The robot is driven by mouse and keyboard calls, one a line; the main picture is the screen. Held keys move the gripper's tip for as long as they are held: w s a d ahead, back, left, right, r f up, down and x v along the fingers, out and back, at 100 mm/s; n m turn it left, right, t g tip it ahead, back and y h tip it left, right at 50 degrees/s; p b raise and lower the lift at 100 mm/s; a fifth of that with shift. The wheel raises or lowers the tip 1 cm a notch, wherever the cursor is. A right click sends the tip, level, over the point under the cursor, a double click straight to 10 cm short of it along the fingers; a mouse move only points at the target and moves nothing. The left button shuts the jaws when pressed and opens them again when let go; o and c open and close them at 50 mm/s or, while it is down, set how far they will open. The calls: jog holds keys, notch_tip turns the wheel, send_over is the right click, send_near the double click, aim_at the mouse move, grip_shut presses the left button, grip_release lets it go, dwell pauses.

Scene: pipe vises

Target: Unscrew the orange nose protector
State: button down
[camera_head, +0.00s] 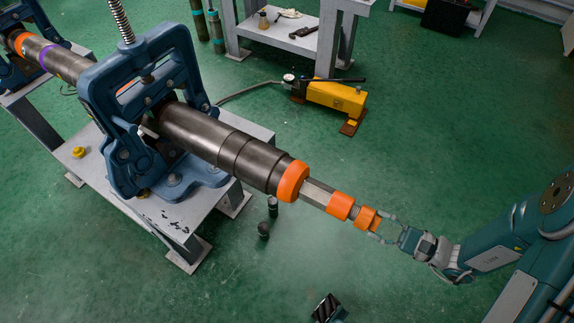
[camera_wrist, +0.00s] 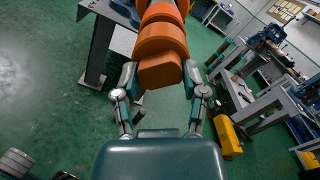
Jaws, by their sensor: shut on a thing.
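The orange nose protector (camera_head: 366,218) is at the free end of the long dark pipe tool, beyond a bare metal shaft and another orange band (camera_head: 340,205). My gripper (camera_head: 381,226) is at this end, with a finger on each side of the protector. In the wrist view, the protector (camera_wrist: 158,70) fills the space between the fingers of my gripper (camera_wrist: 160,78), and more orange sections line up behind it. I take the outermost orange piece as the protector. The exact finger contact is small and partly hidden.
A blue vise (camera_head: 175,180) clamps the dark pipe (camera_head: 215,140) on a grey table (camera_head: 175,215). A yellow pump (camera_head: 336,97) with a hose stands on the green floor behind. Small dark cylinders (camera_head: 264,229) stand below the pipe. Floor around my arm is mostly clear.

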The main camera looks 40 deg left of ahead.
jog(key=n, duration=0.4)
jog(key=shift+s+f+n, duration=0.1)
jog(key=shift+s+n, duration=0.05)
jog(key=shift+n, duration=0.15)
jog(key=n, duration=0.4)
jog(key=shift+c, duration=1.1)
grip_release()
jog(key=shift+v, duration=1.15)
